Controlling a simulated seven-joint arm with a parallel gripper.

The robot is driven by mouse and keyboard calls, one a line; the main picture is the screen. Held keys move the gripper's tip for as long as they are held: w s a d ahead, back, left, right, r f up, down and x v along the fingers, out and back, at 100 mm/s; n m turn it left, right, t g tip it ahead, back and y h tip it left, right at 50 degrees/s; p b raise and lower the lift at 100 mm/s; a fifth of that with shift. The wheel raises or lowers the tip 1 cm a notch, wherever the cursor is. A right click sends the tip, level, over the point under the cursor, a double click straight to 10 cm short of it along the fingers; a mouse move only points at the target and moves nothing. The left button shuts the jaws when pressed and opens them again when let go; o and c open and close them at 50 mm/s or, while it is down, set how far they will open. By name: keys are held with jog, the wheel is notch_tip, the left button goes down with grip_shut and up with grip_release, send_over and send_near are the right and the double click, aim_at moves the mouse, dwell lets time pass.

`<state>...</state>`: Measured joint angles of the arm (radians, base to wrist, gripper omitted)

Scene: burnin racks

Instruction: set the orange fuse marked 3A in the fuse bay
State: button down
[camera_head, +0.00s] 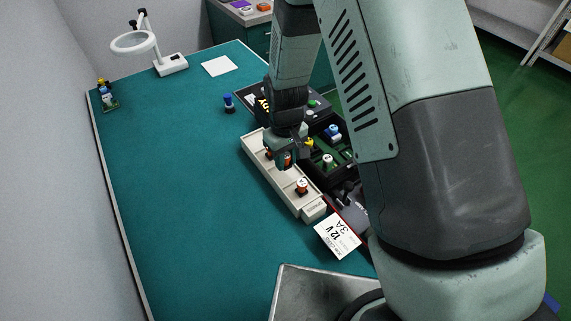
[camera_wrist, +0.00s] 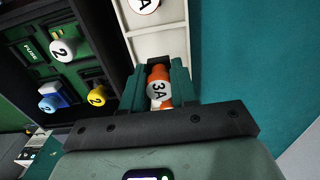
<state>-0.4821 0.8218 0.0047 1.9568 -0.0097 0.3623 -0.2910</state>
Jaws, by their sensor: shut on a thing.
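The orange fuse with a white cap marked 3A (camera_wrist: 158,88) sits between the fingers of my gripper (camera_wrist: 156,92) in the wrist view. In the head view my gripper (camera_head: 286,163) is shut on it at the cream tray (camera_head: 256,168). I cannot tell whether the fuse still touches the tray. A slot area labelled FUSE (camera_wrist: 31,50), on a green board in the black rack, lies left of my gripper in the wrist view. The rack (camera_head: 318,147) stands just right of the tray in the head view, partly hidden by my arm.
Another white-capped fuse (camera_head: 302,187) stands in the tray. The rack holds white (camera_wrist: 63,48), yellow (camera_wrist: 97,97) and blue (camera_wrist: 52,97) capped parts. A card reading 12 V 3A (camera_head: 338,236) lies near the tray's front end. The teal bench (camera_head: 190,190) is clear to the left.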

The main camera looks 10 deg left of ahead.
notch_tip(320, 180, up, 5)
jog(key=shift+r, duration=0.1)
jog(key=w+d+r, duration=0.1)
jog(key=w+d, duration=0.1)
send_near(349, 154)
jog(key=shift+f, duration=2.7)
jog(key=shift+f, duration=0.5)
dwell(0.4)
jog(key=c, duration=0.8)
grip_release()
jog(key=shift+s+f, duration=0.1)
jog(key=shift+s, duration=0.05)
jog(key=shift+a, duration=0.1)
